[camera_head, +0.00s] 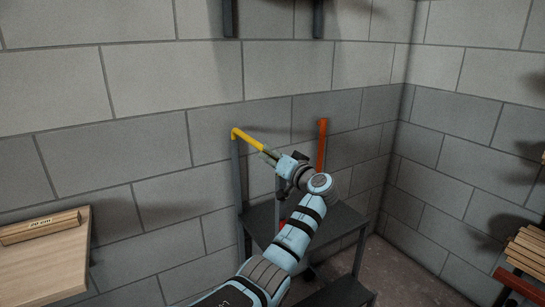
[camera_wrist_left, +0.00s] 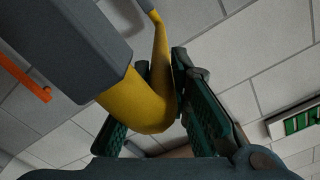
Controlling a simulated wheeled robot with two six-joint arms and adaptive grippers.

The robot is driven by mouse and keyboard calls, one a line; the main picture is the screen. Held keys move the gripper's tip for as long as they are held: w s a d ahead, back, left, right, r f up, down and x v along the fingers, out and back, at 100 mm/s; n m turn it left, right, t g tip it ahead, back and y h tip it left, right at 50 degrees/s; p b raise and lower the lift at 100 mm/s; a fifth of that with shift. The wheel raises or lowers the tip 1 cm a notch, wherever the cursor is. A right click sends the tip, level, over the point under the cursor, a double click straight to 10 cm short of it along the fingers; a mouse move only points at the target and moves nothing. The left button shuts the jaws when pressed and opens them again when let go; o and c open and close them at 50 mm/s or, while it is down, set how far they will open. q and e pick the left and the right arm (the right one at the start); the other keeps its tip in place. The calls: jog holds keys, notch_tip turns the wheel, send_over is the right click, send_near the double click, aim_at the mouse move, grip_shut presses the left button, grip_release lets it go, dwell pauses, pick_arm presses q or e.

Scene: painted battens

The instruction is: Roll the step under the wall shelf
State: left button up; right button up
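The step (camera_head: 345,222) is a dark grey stand with a platform and a lower tread, close to the block wall. A yellow handle (camera_head: 247,139) tops its left post and an orange-red handle (camera_head: 322,145) its right post. My left gripper (camera_head: 268,153) is at the end of the yellow handle. In the left wrist view the yellow handle (camera_wrist_left: 150,105) passes between the two dark green fingers (camera_wrist_left: 162,75), close against both, and they look shut on it. My arm hides part of the platform. The wall shelf itself does not show clearly. My right gripper is out of view.
Two dark uprights (camera_head: 228,18) are on the wall above the step. Several battens (camera_head: 527,250) lie at the right edge. Bare floor (camera_head: 405,280) shows right of the step.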

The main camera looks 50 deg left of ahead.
pick_arm(q)
jog(key=o, duration=0.3)
jog(key=shift+w, duration=0.15)
jog(key=shift+o, duration=0.7)
jog(key=shift+w+f, duration=0.1)
jog(key=shift+w, duration=0.05)
jog(key=shift+a, duration=0.1)
jog(key=shift+s+d, duration=0.2)
jog(key=s+d, duration=0.2)
jog(key=d, duration=0.9)
jog(key=shift+s+d, duration=0.15)
jog(key=shift+d, duration=0.05)
